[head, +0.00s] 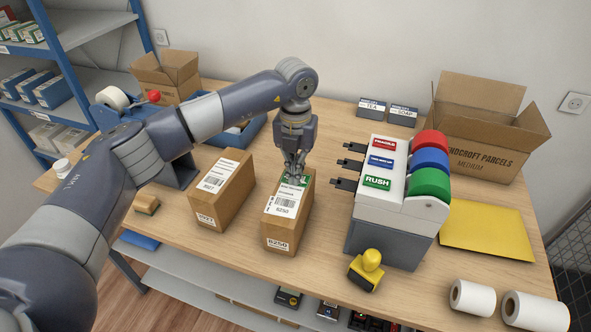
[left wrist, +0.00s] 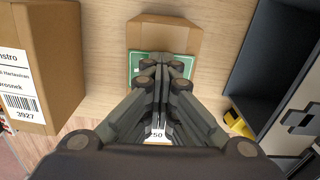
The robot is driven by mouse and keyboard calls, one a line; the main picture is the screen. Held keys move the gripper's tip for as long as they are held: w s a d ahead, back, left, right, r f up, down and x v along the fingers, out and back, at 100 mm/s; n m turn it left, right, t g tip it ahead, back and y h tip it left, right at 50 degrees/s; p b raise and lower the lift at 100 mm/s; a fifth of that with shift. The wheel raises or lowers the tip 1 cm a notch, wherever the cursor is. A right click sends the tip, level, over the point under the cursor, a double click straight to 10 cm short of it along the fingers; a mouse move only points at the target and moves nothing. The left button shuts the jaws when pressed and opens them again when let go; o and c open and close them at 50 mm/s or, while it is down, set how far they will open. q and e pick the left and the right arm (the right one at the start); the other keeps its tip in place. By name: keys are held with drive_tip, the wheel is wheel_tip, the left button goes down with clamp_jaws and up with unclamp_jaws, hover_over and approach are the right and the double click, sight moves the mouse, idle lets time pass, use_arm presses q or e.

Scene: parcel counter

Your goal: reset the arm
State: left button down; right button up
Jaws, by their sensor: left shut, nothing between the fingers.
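My left arm reaches in from the left in the head view. My left gripper (head: 295,176) is shut and empty, pointing down at the top of the parcel marked 6250 (head: 280,232). That parcel has a white label and a green sticker (head: 293,180) on its top. In the left wrist view the closed fingers (left wrist: 161,70) are over the green sticker (left wrist: 137,66). Whether the fingertips touch it cannot be told. My right gripper is not in view.
A second parcel (head: 232,190) stands just left. A label dispenser (head: 395,210) with red, blue and green rolls is on the right, with a yellow stamp (head: 367,270) in front.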

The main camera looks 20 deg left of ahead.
use_arm(q)
wheel_tip(320, 180, up, 8)
drive_tip(key=p, duration=0.4)
idle(0.4)
drive_tip(key=shift+f, duration=0.1)
